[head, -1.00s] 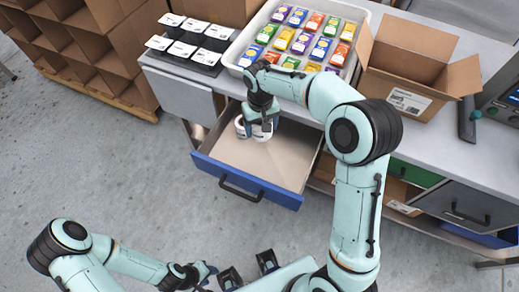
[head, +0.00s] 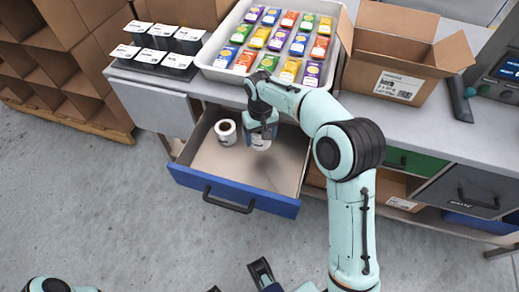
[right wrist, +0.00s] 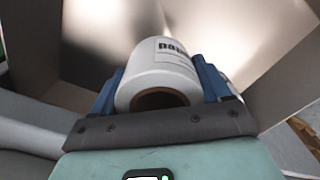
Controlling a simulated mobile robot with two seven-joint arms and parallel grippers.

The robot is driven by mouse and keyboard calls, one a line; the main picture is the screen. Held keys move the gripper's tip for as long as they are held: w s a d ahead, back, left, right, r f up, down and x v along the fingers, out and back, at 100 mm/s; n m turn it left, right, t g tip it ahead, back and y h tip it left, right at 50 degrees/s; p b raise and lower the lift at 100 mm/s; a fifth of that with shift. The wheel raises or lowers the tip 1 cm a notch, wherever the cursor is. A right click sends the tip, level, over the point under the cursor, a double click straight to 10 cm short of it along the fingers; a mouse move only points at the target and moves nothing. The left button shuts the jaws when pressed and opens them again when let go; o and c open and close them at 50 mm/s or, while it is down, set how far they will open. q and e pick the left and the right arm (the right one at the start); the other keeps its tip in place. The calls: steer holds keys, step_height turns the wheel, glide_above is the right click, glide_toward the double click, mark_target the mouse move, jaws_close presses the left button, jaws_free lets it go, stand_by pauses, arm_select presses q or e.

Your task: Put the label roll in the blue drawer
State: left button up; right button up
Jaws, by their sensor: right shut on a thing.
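The blue drawer (head: 232,192) stands pulled out under the counter, open at the top. My right gripper (head: 260,137) points down within its outline, towards the back. It is shut on a white label roll (head: 258,142). In the right wrist view the held roll (right wrist: 163,79) sits between the blue fingers of the right gripper (right wrist: 160,90), its dark core hole and black print showing. The held roll's underside is hidden, so I cannot tell whether it touches the drawer floor.
Another white roll (head: 226,132) lies in the drawer, left of the held one. The drawer's front and right are bare. Above are a tray (head: 210,68) of colourful packets, an open cardboard box (head: 398,88) and several labelled black stands (head: 155,50).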

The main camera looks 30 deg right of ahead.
mark_target(260, 154)
step_height(260, 154, down, 7)
steer(key=shift+f+b, duration=0.15)
steer(key=shift+b, duration=0.45)
steer(key=o, duration=1.1)
steer(key=shift+f, duration=0.15)
step_height(260, 154, up, 12)
steer(key=p, duration=0.2)
steer(key=shift+r, duration=0.2)
